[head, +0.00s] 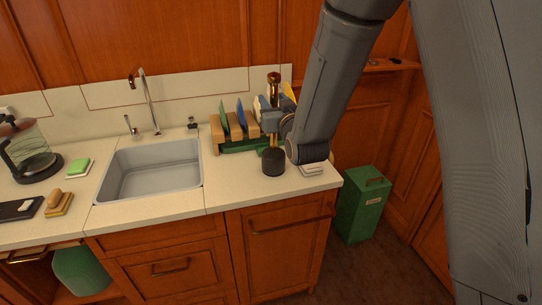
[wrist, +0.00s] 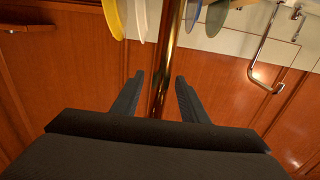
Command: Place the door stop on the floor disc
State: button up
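The door stop, a dark cylinder (head: 273,161) with a tall brass post and knob, stands upright on the counter beside the dish rack. My gripper (head: 272,121) is at the post, reaching in from the right. In the wrist view the brass post (wrist: 165,65) passes between the two fingers of my gripper (wrist: 159,82). The fingers are apart, with a visible gap to the post at least on the left, so the gripper looks open around it. I cannot see a floor disc in either view.
A dish rack (head: 219,143) with several coloured plates stands close behind the post. A sink (head: 150,180) is to the left, with soap dishes and a coffee press (head: 27,145) beyond. A green bin (head: 362,207) stands on the floor right of the cabinet. Dark floor (head: 385,272) shows in front.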

jog(key=shift+p+x, duration=0.55)
jog(key=shift+x, duration=1.05)
jog(key=shift+r, duration=0.1)
grip_shut()
jog(key=shift+r, duration=0.15)
